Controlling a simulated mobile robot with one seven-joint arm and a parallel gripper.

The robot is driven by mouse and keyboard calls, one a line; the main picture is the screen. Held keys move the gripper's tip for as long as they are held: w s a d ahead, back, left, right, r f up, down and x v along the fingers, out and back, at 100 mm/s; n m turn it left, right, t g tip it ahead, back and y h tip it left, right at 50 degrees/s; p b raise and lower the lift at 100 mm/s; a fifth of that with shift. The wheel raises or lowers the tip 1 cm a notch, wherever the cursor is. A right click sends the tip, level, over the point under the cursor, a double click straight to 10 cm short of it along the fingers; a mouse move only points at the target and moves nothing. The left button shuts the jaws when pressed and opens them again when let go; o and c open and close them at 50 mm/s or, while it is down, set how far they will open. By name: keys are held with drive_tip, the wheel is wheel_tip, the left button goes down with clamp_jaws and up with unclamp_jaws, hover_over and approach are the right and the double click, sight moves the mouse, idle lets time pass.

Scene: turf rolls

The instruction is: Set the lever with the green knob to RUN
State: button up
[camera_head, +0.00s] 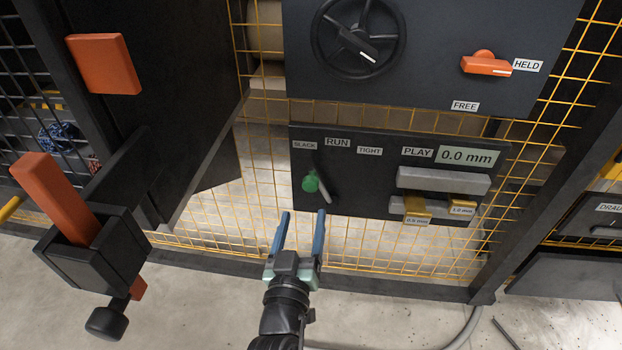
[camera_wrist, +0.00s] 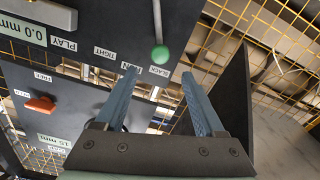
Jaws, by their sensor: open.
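The lever's green knob (camera_head: 310,184) stands out from the dark lower panel (camera_head: 350,195), below the SLACK label (camera_head: 305,145). Its pale rod (camera_head: 324,190) shows beside it. The RUN label (camera_head: 338,142) is right of SLACK, and the TIGHT label (camera_head: 370,151) is further right. My gripper (camera_head: 304,212) is open and empty, just below the knob in the head view. In the wrist view the green knob (camera_wrist: 160,53) lies beyond the gap between my fingertips (camera_wrist: 158,75), close to the SLACK label, with RUN to its left. I see no contact with the knob.
Above is a panel with a black handwheel (camera_head: 358,38) and an orange HELD/FREE handle (camera_head: 486,65). Right of the lever are a 0.0 mm display (camera_head: 467,156) and brass-coloured gauge blocks (camera_head: 417,210). Yellow mesh surrounds the panels. A box with an orange bar (camera_head: 58,197) stands left.

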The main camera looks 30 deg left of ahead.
sight(309, 187)
drive_tip(key=b+x, duration=0.2)
drive_tip(key=x, duration=0.8)
drive_tip(key=shift+w+a, duration=0.15)
drive_tip(key=shift+w, duration=0.15)
drive_tip(key=shift+c, duration=0.2)
clamp_jaws()
idle(0.9)
